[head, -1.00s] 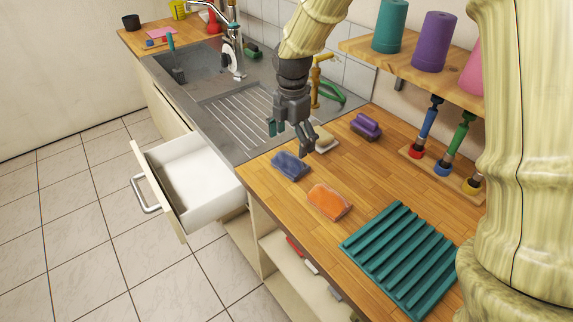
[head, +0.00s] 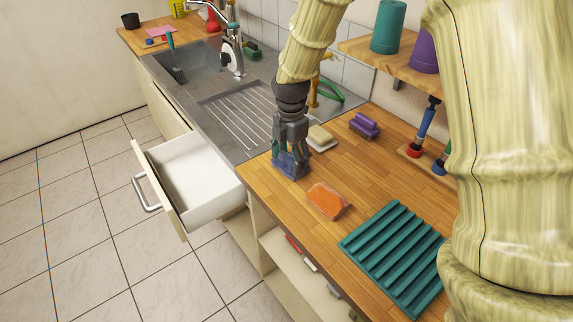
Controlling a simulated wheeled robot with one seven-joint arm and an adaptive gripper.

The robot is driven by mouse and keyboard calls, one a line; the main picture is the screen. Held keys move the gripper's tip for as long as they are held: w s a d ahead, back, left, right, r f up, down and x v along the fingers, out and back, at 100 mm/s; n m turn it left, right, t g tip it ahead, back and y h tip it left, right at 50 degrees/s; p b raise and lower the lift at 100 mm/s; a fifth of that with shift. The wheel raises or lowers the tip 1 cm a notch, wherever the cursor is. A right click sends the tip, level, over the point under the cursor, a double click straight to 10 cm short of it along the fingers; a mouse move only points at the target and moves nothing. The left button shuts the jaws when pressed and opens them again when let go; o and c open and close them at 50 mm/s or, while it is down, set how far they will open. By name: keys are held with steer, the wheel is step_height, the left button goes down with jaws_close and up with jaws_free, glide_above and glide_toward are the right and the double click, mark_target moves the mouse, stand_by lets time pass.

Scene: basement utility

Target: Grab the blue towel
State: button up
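The blue towel (head: 291,167) is a small folded bundle on the wooden counter, near its front left edge by the sink. My gripper (head: 291,162) points down right over it, with its fingers low at the towel's sides. The fingers and palm cover part of the towel. Whether the fingers are closed on it or still apart from it is too small to tell. The towel appears to rest on the counter.
An orange bundle (head: 328,200) lies in front of the towel. A cream block (head: 321,139) and a purple bundle (head: 365,126) lie behind. A teal ribbed mat (head: 393,258) is at right. An open drawer (head: 196,180) juts out at left, below the metal sink (head: 190,72).

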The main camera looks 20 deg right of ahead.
steer(key=c, duration=0.3)
